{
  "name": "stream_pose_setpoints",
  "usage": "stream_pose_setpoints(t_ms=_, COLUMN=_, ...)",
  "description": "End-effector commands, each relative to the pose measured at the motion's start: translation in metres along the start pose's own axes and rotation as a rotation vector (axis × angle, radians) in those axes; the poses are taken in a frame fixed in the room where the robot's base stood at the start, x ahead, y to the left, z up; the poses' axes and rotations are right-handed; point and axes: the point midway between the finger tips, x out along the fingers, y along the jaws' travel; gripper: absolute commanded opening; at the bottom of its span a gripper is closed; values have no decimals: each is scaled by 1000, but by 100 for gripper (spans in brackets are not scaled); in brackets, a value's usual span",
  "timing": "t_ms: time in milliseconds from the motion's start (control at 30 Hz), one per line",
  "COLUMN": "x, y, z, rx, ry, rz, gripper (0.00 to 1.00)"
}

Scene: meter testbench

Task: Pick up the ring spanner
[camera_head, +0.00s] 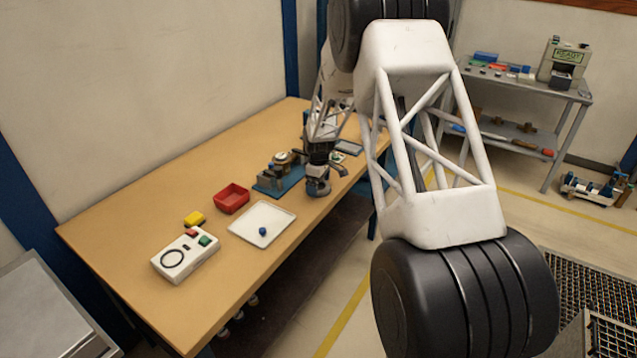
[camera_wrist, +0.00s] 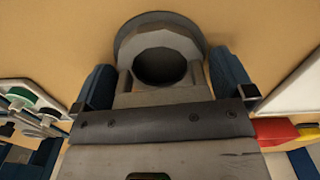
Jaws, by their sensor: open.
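A grey ring-shaped head with a dark hole, which looks like the ring spanner (camera_wrist: 128,42), shows at the top middle of the wrist view. A grey shank seems to run from it back under my gripper body, where the rest is hidden. My gripper (camera_wrist: 162,82) is open, with one dark blue finger on each side of this piece. Whether the fingers touch it I cannot tell. In the head view my gripper (camera_head: 320,178) is low over the right part of the wooden bench, and a small grey round piece (camera_head: 317,188) shows at its tip.
Near my gripper on the bench (camera_head: 130,210) are a blue fixture (camera_head: 268,187), a red bin (camera_head: 231,199) and a white tray (camera_head: 250,230) holding a small blue item. The bench's back left is clear.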

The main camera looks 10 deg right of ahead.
Motion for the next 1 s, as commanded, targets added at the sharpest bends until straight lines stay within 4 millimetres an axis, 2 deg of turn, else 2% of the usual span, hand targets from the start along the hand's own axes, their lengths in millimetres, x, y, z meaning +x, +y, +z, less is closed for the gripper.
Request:
stream_pose_setpoints(t_ms=33, x=0, y=0, z=0, rx=0, ry=0, rz=0, gripper=100)
stream_pose_setpoints(t_ms=300, x=0, y=0, z=0, rx=0, ry=0, rz=0, gripper=59)
stream_pose_setpoints(t_ms=333, x=0, y=0, z=0, rx=0, ry=0, rz=0, gripper=56)
stream_pose_setpoints(t_ms=733, x=-5, y=0, z=0, rx=0, ry=1, rz=1, gripper=56)
stream_pose_setpoints(t_ms=1000, x=-30, y=1, z=0, rx=0, ry=2, rz=2, gripper=56)
